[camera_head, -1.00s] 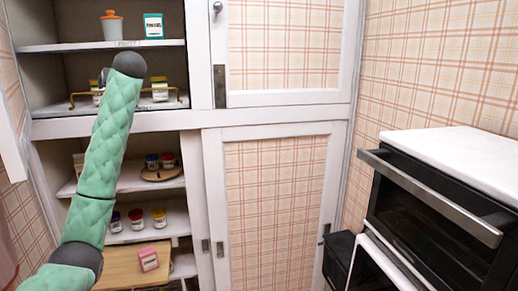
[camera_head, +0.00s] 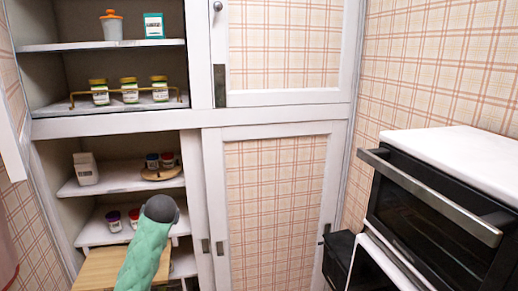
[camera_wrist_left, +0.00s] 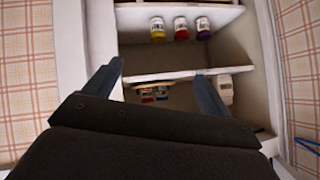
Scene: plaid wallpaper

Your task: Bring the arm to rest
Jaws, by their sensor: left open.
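My left arm (camera_head: 148,252), padded green with a dark end joint, comes up from the bottom of the head view in front of the lower cupboard shelves. Its gripper is hidden in that view. In the left wrist view my left gripper (camera_wrist_left: 158,72) has its two fingers wide apart, with nothing between them. The fingers point at the open cupboard, which appears upside down there. My right gripper does not show.
The open cupboard holds several lidded jars (camera_head: 129,90), a white carton (camera_head: 86,169) and small jars (camera_head: 113,221). A wooden board (camera_head: 97,268) lies low, partly behind my arm. A closed door (camera_head: 275,205) and an oven (camera_head: 430,215) stand to the right.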

